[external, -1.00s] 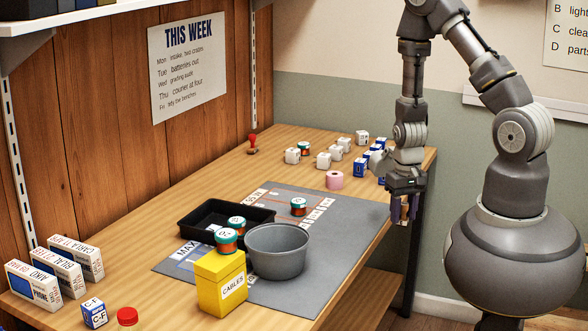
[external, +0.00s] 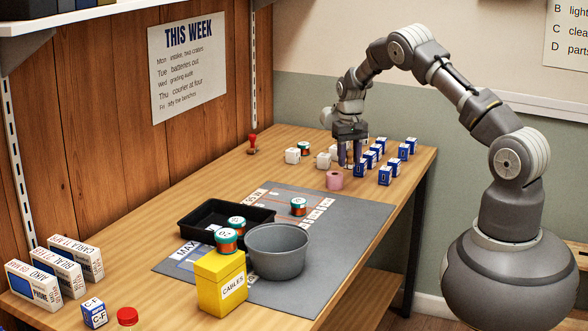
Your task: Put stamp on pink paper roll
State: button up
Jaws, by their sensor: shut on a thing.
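The stamp (external: 252,144), with a red handle and a dark base, stands upright at the far left of the table near the wooden wall. The pink paper roll (external: 334,181) stands on the table just beyond the grey mat. My gripper (external: 350,164) points down among the white cubes, behind and slightly right of the roll and well to the right of the stamp. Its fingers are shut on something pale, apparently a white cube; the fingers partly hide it. The stamp is apart from my gripper.
Several blue boxes (external: 385,175) stand to the right. A black tray (external: 190,229), a grey bowl (external: 277,252) and a yellow box (external: 220,283) occupy the front.

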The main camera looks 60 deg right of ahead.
jog(key=b, duration=0.1)
send_over(335, 174)
jog(key=shift+w+d+f, duration=0.1)
jog(key=shift+f, duration=0.2)
jog(key=shift+f+b, duration=1.05)
jog(key=shift+f, duration=0.65)
jog(key=shift+f, duration=0.2)
jog(key=o, duration=1)
jog(key=shift+r, duration=0.15)
